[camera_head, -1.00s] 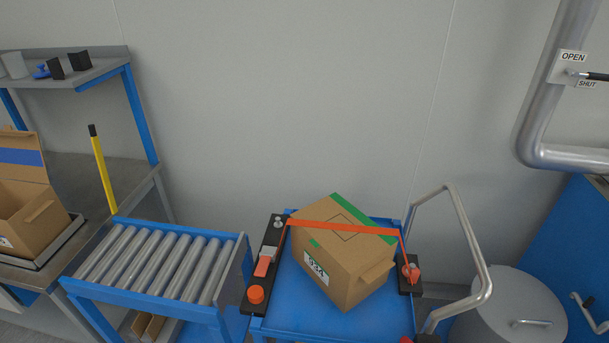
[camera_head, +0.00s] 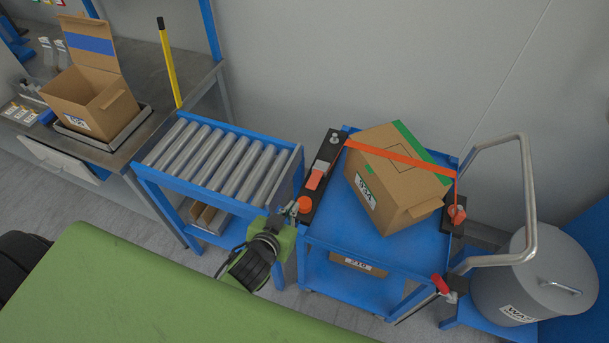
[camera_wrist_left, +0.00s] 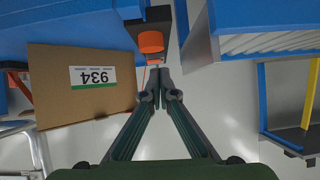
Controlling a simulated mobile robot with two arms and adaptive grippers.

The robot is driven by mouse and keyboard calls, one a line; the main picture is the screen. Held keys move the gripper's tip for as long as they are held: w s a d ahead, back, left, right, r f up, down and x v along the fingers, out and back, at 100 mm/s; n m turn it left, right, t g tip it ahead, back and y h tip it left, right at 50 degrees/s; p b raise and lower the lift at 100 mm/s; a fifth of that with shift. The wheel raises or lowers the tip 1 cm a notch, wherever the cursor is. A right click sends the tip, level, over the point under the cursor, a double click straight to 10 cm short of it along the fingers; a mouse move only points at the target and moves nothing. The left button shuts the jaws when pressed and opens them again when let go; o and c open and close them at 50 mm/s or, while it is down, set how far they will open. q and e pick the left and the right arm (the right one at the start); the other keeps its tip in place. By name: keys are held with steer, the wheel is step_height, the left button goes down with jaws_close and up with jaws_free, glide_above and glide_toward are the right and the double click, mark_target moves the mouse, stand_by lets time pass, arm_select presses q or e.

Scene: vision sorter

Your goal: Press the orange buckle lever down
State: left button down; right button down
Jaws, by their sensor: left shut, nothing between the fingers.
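The orange buckle lever (camera_head: 314,179) sits on a black bar (camera_head: 327,160) along the left side of the blue cart (camera_head: 341,237). A round orange knob (camera_head: 305,204) is at the near end of this bar and also shows in the left wrist view (camera_wrist_left: 151,42). An orange strap (camera_head: 400,157) runs over a cardboard box (camera_head: 393,187) to a fitting on the right. My left gripper (camera_head: 291,209) is shut and empty, close beside the knob and nearer me than the lever. Its closed fingertips (camera_wrist_left: 158,70) show just below the knob. I cannot tell whether they touch anything.
A roller conveyor (camera_head: 223,159) stands left of the cart, with an open box (camera_head: 88,103) on the bench beyond. A grey bin (camera_head: 534,275) and the cart's metal handle (camera_head: 530,200) are on the right. Space above the conveyor is clear.

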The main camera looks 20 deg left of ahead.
arm_select(q)
step_height(320, 180, up, 5)
steer(key=w+d+t, duration=0.1)
steer(key=w+t, duration=0.1)
steer(key=w, duration=0.1)
steer(key=p, duration=0.1)
glide_above(310, 184)
steer(key=f, duration=0.2)
steer(key=s+f, duration=0.1)
steer(key=shift+d+f+h, duration=0.25)
steer(key=shift+d+h, duration=0.05)
step_height(310, 184, down, 4)
steer(key=shift+s+r, duration=0.1)
steer(key=shift+r, duration=0.15)
steer(key=shift+f, duration=0.35)
steer(key=shift+s, duration=0.1)
